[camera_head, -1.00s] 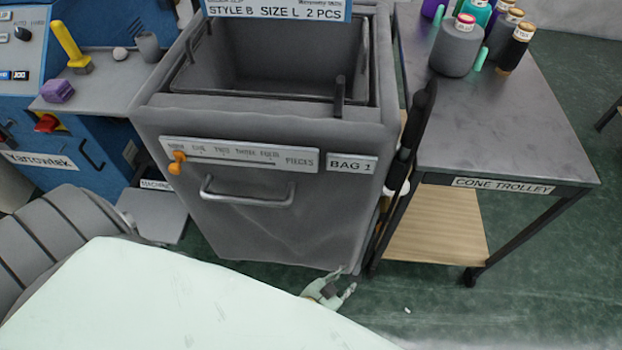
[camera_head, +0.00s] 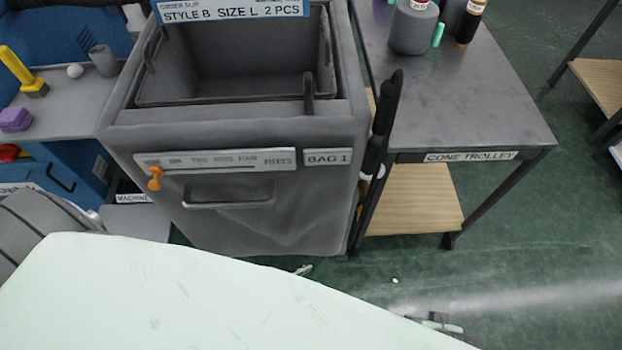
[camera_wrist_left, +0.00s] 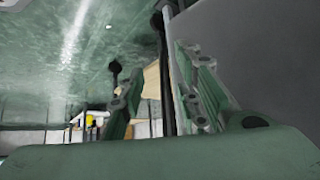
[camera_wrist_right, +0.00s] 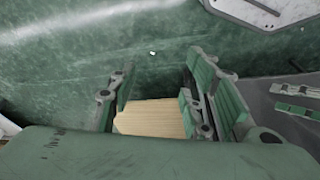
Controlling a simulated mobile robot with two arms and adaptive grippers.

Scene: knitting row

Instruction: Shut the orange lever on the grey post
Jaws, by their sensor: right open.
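I see no orange lever on a grey post in any view. The only orange part is a small knob (camera_head: 155,178) on the slider strip of the grey bag bin (camera_head: 230,225). My left gripper (camera_head: 302,270) is low beside the bin, mostly hidden by a pale green surface in the head view; its fingers (camera_wrist_left: 155,95) are apart and empty in its wrist view. My right gripper (camera_head: 437,322) is low over the floor at the bottom of the head view. Its fingers (camera_wrist_right: 152,95) are also apart and empty.
A dark pole (camera_head: 385,120) stands between the bin and the cone trolley (camera_head: 470,105), which has a wooden lower shelf (camera_head: 415,200). A blue machine with a yellow lever (camera_head: 20,70) is at left. Green floor (camera_head: 560,230) is open at right.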

